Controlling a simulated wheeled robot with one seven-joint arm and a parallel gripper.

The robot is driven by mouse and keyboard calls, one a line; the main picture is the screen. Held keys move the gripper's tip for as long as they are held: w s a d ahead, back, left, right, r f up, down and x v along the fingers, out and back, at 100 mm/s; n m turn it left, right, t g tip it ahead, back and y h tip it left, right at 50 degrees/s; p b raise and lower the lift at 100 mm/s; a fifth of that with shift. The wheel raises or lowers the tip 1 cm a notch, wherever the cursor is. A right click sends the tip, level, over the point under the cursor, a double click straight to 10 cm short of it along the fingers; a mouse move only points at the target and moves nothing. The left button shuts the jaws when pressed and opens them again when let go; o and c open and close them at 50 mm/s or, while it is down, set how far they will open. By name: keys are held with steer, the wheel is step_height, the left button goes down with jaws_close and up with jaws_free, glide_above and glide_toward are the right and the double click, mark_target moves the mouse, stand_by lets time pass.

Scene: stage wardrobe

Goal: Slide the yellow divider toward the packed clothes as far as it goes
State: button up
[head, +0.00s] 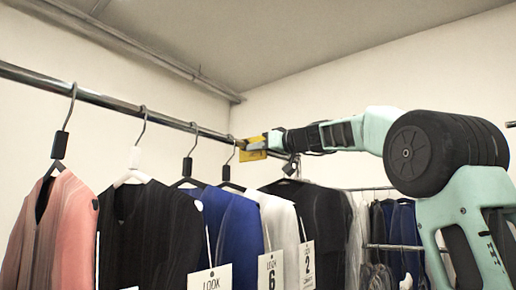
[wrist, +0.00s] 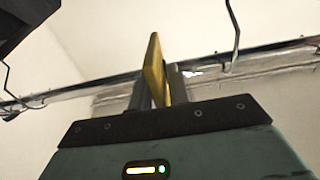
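The yellow divider (head: 252,148) sits on the metal rail (head: 100,98), between hangers, toward the far end of the rail. My gripper (head: 266,143) is at the divider, reaching in from the right. In the wrist view the divider (wrist: 155,68) is a thin yellow plate standing tilted at the rail (wrist: 90,84), between my two grey fingers (wrist: 158,90). The fingers look close against both its faces. Clothes hang on both sides of the divider: a blue garment (head: 232,222) on the near side and a black one (head: 318,210) beyond the white one.
Nearer on the rail hang a pink jacket (head: 55,235) and a black garment (head: 150,235), spaced apart. White number tags (head: 271,270) hang among the clothes. A second, lower rack with dark clothes (head: 395,222) stands behind my arm. A hanger hook (wrist: 234,28) is close right of the divider.

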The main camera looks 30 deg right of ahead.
jaws_close()
steer(key=w+d+p, duration=0.1)
steer(key=d, duration=0.4)
steer(key=w+d+p, duration=0.1)
steer(key=w+d, duration=0.1)
steer(key=d, duration=0.3)
steer(key=w+d+p, duration=0.1)
steer(key=w+d, duration=0.1)
steer(key=d, duration=0.3)
steer(key=shift+w+d+r+p, duration=0.15)
steer(key=shift+w+d+p, duration=0.05)
steer(key=shift+p, duration=0.15)
steer(key=shift+o, duration=2.2)
jaws_free()
steer(key=shift+d, duration=0.15)
steer(key=shift+w, duration=0.1)
steer(key=b+v, duration=0.8)
steer(key=v, duration=0.9)
steer(key=shift+s, duration=0.25)
